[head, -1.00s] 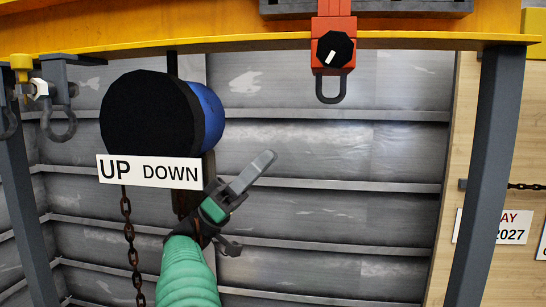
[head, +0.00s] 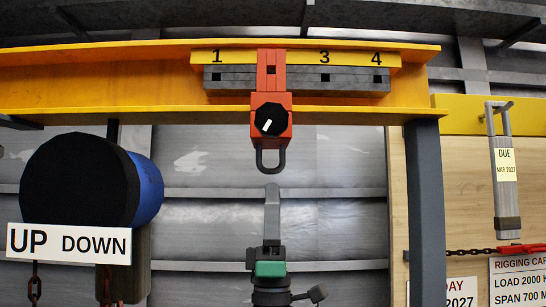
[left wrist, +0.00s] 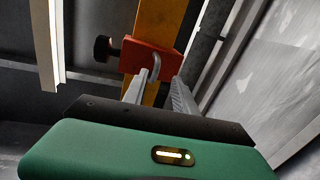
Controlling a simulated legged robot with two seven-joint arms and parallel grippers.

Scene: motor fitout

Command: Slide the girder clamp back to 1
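The red girder clamp (head: 272,105) hangs on the yellow girder (head: 130,70), between the marks 1 and 3 of the number strip (head: 365,60). It has a black knob (head: 270,120) with a white pointer line and a dark loop (head: 271,162) below. My left gripper (head: 272,190) points up just under the loop, fingers edge-on in the head view. In the left wrist view, its fingers (left wrist: 160,90) stand apart, with the clamp (left wrist: 150,58) and loop beyond. I see no grip on the loop; contact is unclear. My right gripper is not in view.
A black and blue hoist drum (head: 85,180) with an UP DOWN sign (head: 68,244) hangs at left. A grey post (head: 426,210) stands right of the clamp. A wooden board (head: 465,215) with tags and a chain is further right.

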